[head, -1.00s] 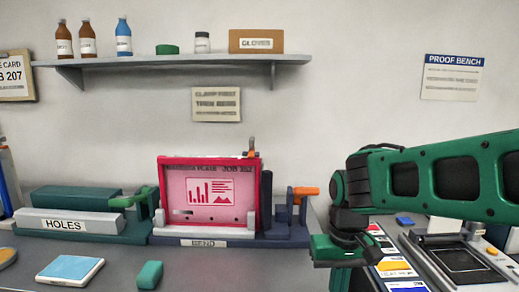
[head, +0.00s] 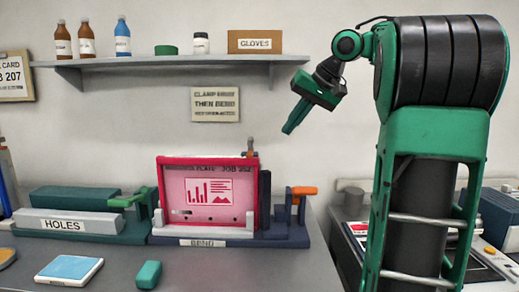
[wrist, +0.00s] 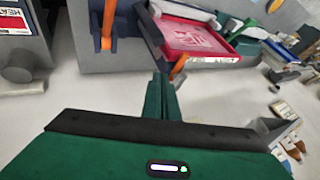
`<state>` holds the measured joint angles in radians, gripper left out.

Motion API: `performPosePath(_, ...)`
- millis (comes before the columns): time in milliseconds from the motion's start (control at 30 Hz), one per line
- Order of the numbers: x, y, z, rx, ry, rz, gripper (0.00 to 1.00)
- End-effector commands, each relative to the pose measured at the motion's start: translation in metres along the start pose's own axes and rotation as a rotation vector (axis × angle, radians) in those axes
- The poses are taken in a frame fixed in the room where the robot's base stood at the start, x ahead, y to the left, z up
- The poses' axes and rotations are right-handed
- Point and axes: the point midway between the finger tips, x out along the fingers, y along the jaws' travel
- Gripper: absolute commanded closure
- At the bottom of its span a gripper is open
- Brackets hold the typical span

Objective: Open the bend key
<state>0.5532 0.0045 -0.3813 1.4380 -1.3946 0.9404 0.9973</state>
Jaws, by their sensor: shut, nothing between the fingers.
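The unit labelled BEND (head: 203,243) stands on the bench with a red-framed pink plate (head: 165,200) upright in it. An orange handle (head: 304,191) sits on a blue post at its right end. I cannot tell which of these is the bend key. In the wrist view, an orange handle (wrist: 108,22) shows upper left and another orange piece (wrist: 179,67) near the red plate's corner. My gripper (head: 289,130) is shut and empty, raised above and right of the unit, touching nothing.
The unit labelled HOLES (head: 65,225) with a green lever (head: 133,198) stands at left. A shelf (head: 175,62) with bottles and a gloves box (head: 255,41) is above. A blue pad (head: 69,270) and green block (head: 149,274) lie in front. More equipment (head: 490,255) is at right.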

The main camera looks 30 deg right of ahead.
Motion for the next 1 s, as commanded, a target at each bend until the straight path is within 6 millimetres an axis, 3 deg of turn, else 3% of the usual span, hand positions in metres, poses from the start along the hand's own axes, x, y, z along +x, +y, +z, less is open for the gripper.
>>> performPosePath(167, -0.005, 0.001, -0.003, -0.012, -0.004, 0.001, 1.00)
performPosePath(367, 0.011, -0.001, -0.003, -0.012, -0.005, -0.001, 1.00)
performPosePath(867, 0.095, 0.000, -0.001, -0.014, -0.008, 0.000, 1.00)
performPosePath(1000, 0.103, -0.019, -0.002, -0.017, -0.005, 0.000, 1.00)
